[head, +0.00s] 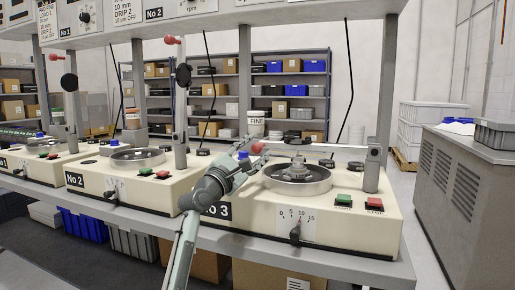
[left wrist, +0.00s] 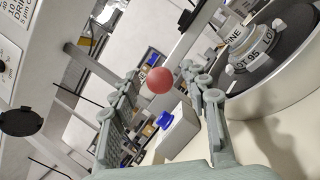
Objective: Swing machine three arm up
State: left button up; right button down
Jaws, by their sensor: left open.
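Machine three (head: 330,225) is the cream unit labelled No 3 at the right, with a round dish, a dial and green and red buttons. Its arm (head: 330,149) looks lowered, running roughly level behind the dish to a red ball (head: 258,148) at its left end. My left gripper (head: 240,165) reaches in front of the machine's left end, close to the ball. In the left wrist view the gripper (left wrist: 167,80) is open and the red ball (left wrist: 159,80) appears between its fingertips. I cannot tell whether a finger touches it. My right gripper is out of view.
Machine two (head: 120,180) stands left of machine three, its arm upright with a red ball (head: 170,40) on top. An overhead panel (head: 180,15) spans above. A grey cabinet (head: 470,180) stands right, across an aisle.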

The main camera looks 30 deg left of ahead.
pick_arm(q)
jog(key=shift+w+r, duration=0.1)
jog(key=shift+w, duration=0.4)
grip_shut()
